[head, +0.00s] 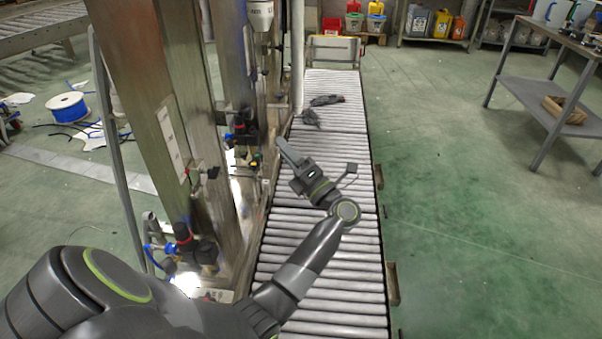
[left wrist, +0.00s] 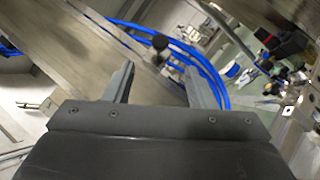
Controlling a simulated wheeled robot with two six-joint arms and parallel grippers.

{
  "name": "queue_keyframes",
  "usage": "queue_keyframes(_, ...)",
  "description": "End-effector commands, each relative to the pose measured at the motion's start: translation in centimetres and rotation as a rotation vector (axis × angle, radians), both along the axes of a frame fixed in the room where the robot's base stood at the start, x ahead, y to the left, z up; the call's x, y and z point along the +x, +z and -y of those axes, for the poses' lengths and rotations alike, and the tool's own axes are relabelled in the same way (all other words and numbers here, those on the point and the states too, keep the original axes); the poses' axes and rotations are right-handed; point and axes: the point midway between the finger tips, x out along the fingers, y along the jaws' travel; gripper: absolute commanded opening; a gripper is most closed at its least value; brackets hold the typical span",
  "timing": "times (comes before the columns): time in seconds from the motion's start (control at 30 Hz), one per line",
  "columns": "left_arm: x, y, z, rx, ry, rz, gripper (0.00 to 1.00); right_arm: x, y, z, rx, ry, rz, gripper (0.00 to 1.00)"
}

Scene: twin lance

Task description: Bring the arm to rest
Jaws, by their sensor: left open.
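My left gripper (head: 318,160) is above the roller conveyor (head: 345,90), with its arm coming in from the lower left. Its two fingers are spread apart with nothing between them. In the left wrist view, the same gripper (left wrist: 158,84) shows its fingers apart and empty, with blue tubing and metal machine parts behind them. My right gripper is in neither view.
A metal machine frame (head: 175,110) stands close along the left of the conveyor. Dark items (head: 326,100) lie farther up the rollers. A grey metal table (head: 545,95) stands at the right. The green floor (head: 450,220) right of the conveyor is clear.

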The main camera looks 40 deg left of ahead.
Motion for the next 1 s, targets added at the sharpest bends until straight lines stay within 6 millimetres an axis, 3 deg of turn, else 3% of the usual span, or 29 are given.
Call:
queue_keyframes(0.17,0.0,-0.8,0.6,-0.001,-0.001,0.001,0.5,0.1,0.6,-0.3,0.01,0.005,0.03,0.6)
queue_keyframes(0.8,0.0,-0.8,0.7,0.002,-0.003,-0.002,0.5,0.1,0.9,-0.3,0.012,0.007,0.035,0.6)
queue_keyframes(1.0,0.2,-0.7,1.3,0.096,-0.103,-0.072,0.5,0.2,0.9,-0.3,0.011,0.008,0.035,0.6)
